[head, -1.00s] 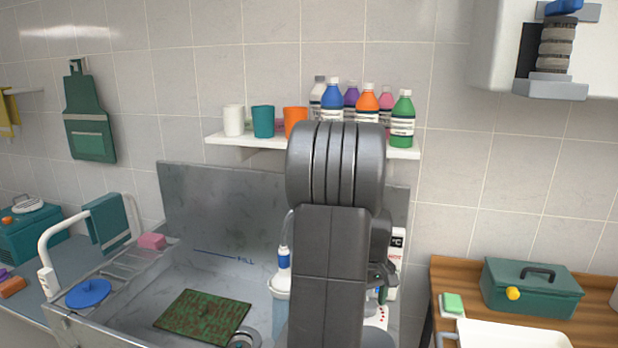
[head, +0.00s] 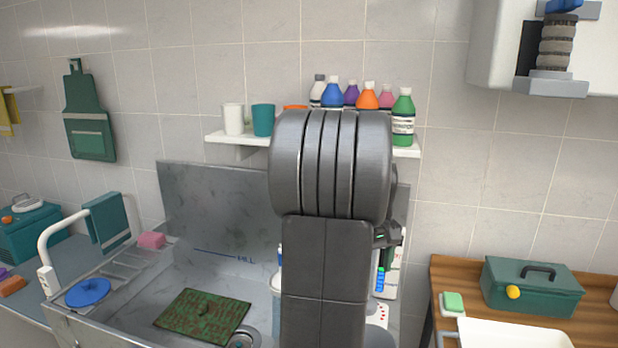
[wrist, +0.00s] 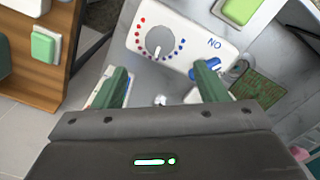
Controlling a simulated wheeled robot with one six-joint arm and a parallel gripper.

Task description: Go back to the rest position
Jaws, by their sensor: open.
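My gripper (wrist: 163,85) shows in the wrist view with its two green fingers spread apart and nothing between them. Past the fingers is a white panel (wrist: 186,38) with a grey dial, ringed by red and blue dots. A blue piece (wrist: 206,69) lies close to the right fingertip; whether they touch I cannot tell. In the head view my arm stands in front of the sink's right part and hides most of my gripper and the panel.
The metal sink (head: 225,211) holds a green-brown mat (head: 203,316). Bottles and cups line a white wall shelf (head: 222,138) behind my arm. A wooden counter (head: 440,270) with a green toolbox (head: 530,290) is at right. A wall unit (head: 490,60) hangs upper right.

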